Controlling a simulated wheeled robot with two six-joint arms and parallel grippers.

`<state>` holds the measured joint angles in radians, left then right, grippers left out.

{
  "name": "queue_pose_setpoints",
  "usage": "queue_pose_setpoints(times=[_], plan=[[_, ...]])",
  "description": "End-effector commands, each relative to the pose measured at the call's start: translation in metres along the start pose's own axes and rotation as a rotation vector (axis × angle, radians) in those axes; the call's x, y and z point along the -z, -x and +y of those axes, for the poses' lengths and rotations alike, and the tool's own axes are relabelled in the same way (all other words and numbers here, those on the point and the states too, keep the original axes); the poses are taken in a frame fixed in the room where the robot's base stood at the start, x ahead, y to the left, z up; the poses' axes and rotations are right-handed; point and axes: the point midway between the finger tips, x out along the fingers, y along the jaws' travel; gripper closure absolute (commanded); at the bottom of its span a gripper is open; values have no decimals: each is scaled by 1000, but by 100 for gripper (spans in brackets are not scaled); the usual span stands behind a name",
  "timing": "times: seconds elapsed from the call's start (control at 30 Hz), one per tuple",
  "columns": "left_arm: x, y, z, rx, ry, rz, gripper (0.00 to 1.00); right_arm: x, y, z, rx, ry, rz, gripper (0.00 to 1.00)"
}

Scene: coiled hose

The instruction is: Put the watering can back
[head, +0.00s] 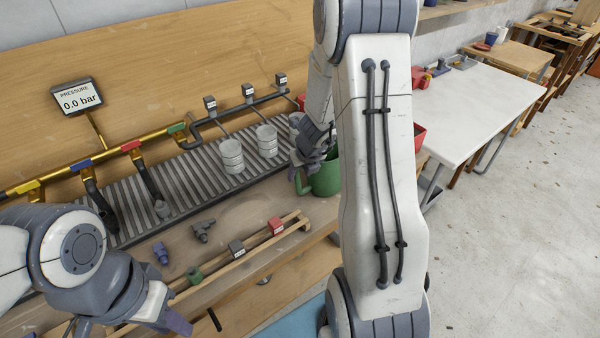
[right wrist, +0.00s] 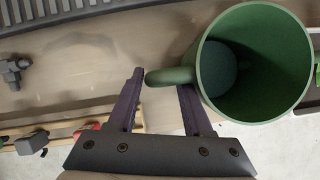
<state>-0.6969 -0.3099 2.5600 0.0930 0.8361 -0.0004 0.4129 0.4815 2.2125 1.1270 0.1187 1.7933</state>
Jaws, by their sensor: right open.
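The green watering can (head: 326,180) stands at the right end of the workbench, partly hidden behind my right arm. In the right wrist view I look down into the open top of the can (right wrist: 290,95), and its handle (right wrist: 168,76) reaches between my fingertips. My right gripper (right wrist: 160,82) is open around the handle; I cannot tell whether the fingers touch it. My left gripper (head: 178,322) is at the lower left, above the bench's front, with only part of a purple finger showing.
Two grey measuring cups (head: 231,156) stand on the ribbed drain rack (head: 190,180). Pipe fittings (head: 203,230) lie on the bench before it. A wooden rail (head: 255,243) with labelled blocks runs along the front. A gauge (head: 77,97) reads 0.0 bar. A white table (head: 480,110) stands at right.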

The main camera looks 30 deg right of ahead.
Motion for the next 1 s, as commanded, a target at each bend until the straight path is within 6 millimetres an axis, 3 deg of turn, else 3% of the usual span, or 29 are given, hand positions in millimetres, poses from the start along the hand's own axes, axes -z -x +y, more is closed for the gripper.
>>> queue_pose_setpoints(times=[0.03, 0.2, 0.4, 0.6, 0.8, 0.87, 0.97, 1.0], plan=[[1, 12, 1, 0, 0, 0, 71, -3, 16, -1, 2, -1, -3, 48], [2, 39, 3, 0, 0, 0, 71, -5, 56, 0, 2, 0, -4, 48], [3, 63, 5, 0, 0, 0, 71, -3, 94, 0, 1, -1, -3, 48], [4, 73, 5, 0, 0, 0, 71, -1, 111, 0, 1, -1, -1, 48], [4, 73, 5, 0, 0, 0, 71, -1, 114, 3, -5, 21, -2, 48], [4, 73, 5, 0, 0, 0, 71, -3, 117, 16, -25, 102, -5, 48], [4, 73, 5, 0, 0, 0, 71, -5, 131, 66, -106, 433, -19, 48], [4, 73, 5, 0, 0, 0, 71, -2, 140, 95, -153, 635, -31, 48]])
